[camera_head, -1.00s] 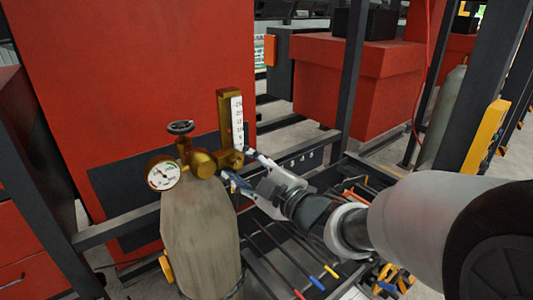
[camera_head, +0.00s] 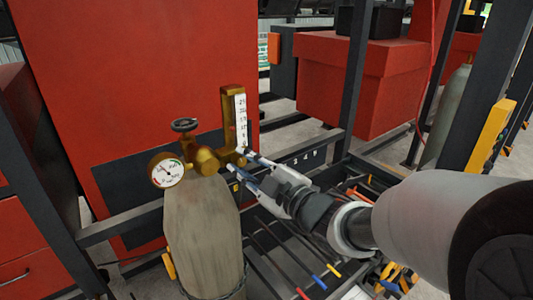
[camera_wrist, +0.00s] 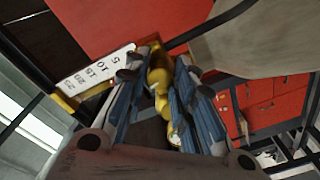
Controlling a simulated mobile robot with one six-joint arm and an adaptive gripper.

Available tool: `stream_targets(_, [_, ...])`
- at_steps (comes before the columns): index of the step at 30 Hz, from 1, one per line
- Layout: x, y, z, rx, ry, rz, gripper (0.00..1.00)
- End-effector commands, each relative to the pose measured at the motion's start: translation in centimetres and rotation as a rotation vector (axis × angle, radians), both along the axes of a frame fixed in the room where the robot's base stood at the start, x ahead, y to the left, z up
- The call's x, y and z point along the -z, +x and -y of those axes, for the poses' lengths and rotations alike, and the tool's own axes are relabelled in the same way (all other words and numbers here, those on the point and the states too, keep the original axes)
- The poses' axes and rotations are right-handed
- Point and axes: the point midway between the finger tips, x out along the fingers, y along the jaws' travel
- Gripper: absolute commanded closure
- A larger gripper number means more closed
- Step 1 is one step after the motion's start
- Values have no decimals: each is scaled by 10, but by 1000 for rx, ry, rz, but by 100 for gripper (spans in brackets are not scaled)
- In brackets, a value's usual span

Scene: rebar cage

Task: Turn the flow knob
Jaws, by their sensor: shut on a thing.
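A brass regulator (camera_head: 206,160) sits on top of a grey gas cylinder (camera_head: 203,235). It has a round white gauge (camera_head: 167,173) and an upright flow tube with a white number scale (camera_head: 240,120). My gripper (camera_head: 241,161) reaches in from the right, its fingers at the foot of the flow tube. In the wrist view, the blue-grey fingers (camera_wrist: 158,88) are on either side of a brass part (camera_wrist: 160,72), the flow knob, and are shut on it. The knob is mostly hidden in the head view. The scale also shows in the wrist view (camera_wrist: 99,69).
A dark handwheel (camera_head: 184,125) tops the cylinder valve, left of the flow tube. A large red cabinet (camera_head: 120,80) stands behind. Dark frame posts (camera_head: 357,75) and rails surround the cylinder. Cables with coloured ends (camera_head: 318,283) lie below my gripper.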

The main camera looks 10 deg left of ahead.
Motion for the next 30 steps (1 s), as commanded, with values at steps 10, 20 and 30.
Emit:
stream_targets(10, [2, 0, 0, 0, 127, -149, 100])
stream_targets(20, [2, -1, -1, 0, 329, -384, 100])
stream_targets(30, [3, -2, -2, 0, 538, -631, 100])
